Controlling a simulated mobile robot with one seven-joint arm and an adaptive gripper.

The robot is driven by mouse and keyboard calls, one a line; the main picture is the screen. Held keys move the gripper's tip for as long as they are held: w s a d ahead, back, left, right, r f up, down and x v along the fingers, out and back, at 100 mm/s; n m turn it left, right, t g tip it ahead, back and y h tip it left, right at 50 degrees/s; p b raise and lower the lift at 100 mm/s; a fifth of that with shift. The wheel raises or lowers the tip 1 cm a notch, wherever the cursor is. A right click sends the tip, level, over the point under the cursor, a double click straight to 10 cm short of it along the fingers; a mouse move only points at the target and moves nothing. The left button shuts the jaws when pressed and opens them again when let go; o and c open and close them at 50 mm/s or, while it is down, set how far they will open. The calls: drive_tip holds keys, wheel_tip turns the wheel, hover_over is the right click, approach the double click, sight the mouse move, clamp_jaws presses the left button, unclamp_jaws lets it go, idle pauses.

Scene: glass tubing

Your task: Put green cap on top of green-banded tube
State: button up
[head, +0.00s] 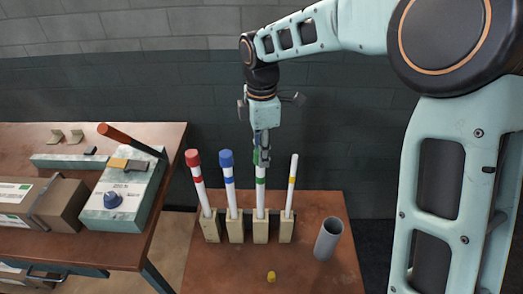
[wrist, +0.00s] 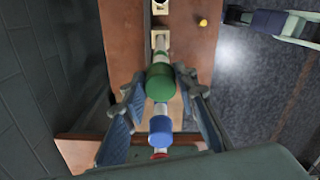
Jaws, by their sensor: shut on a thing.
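The green-banded tube (head: 260,198) stands upright in a holder block, third from the left in the row. My gripper (head: 261,158) points down over its upper end. It is shut on the green cap (wrist: 160,83), which sits between the fingertips in the wrist view. The cap shows as a small green patch (head: 256,156) behind the fingers in the head view. It is in line with the tube's top; I cannot tell whether it is fully seated, because the fingers hide the join.
A red-capped tube (head: 197,180) and blue-capped tube (head: 229,180) stand close on the left. An uncapped yellow-banded tube (head: 291,185) stands on the right. A yellow cap (head: 271,276) and grey cup (head: 328,239) are on the brown table (head: 215,270). A control box (head: 125,190) is on the left bench.

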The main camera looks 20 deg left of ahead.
drive_tip(key=o, duration=1.4)
drive_tip(key=shift+r, duration=0.1)
drive_tip(key=shift+r+p, duration=3.4)
drive_tip(key=shift+r, duration=0.55)
drive_tip(key=shift+w+f, duration=0.1)
